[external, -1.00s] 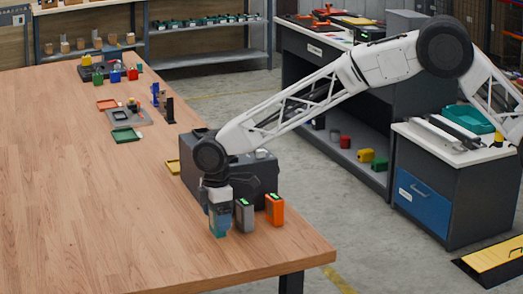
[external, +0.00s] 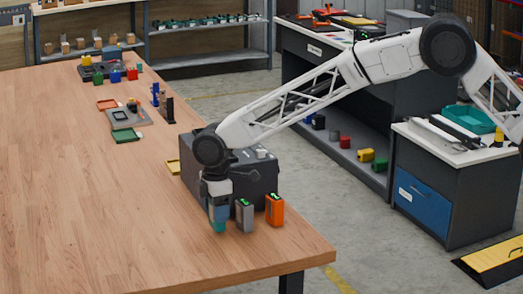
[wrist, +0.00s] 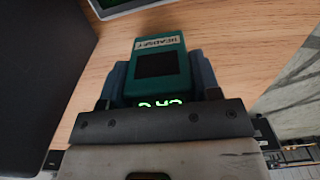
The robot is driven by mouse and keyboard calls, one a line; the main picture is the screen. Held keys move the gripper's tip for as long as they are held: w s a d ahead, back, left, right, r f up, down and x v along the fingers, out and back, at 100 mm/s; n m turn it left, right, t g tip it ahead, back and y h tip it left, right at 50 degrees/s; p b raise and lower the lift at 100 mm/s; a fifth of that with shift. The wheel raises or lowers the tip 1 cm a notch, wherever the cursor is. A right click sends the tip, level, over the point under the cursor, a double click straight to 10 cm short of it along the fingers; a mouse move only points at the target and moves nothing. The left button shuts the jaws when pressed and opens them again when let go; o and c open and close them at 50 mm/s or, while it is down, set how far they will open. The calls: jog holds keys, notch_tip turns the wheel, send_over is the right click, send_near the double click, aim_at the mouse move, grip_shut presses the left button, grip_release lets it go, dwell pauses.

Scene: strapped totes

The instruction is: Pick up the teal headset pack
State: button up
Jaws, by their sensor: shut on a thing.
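The teal headset pack (wrist: 158,68) is between my gripper's two blue-grey fingers in the wrist view. It has a white label, a dark square panel and lit green characters near the palm. My gripper (external: 219,217) is shut on it, pointing down near the table's front right corner. In the external view the fingers cover most of the pack, and its teal lower end (external: 219,227) shows below them. I cannot tell clearly whether it clears the table.
A grey pack (external: 244,215) and an orange pack (external: 274,210) stand just right of my gripper. A large dark grey case (external: 255,178) stands behind. Small trays and blocks lie farther back on the wooden table (external: 90,210). Its left side is clear.

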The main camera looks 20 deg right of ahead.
notch_tip(320, 180, up, 8)
jog(key=shift+r, duration=0.15)
dwell(0.3)
dwell(0.5)
jog(key=shift+w+d+r, duration=0.25)
jog(key=shift+r, duration=0.05)
jog(key=w+d+r+m, duration=0.1)
jog(key=w+d+r, duration=0.4)
jog(key=r, duration=0.1)
jog(key=w+r, duration=0.2)
jog(key=w, duration=0.6)
jog(key=w+d+r, duration=0.1)
jog(key=w+r, duration=0.2)
jog(key=w, duration=0.5)
jog(key=shift+w+d+r+n, duration=0.2)
jog(key=shift+w+d+n, duration=0.1)
jog(key=shift+f, duration=0.2)
jog(key=shift+f, duration=1.6)
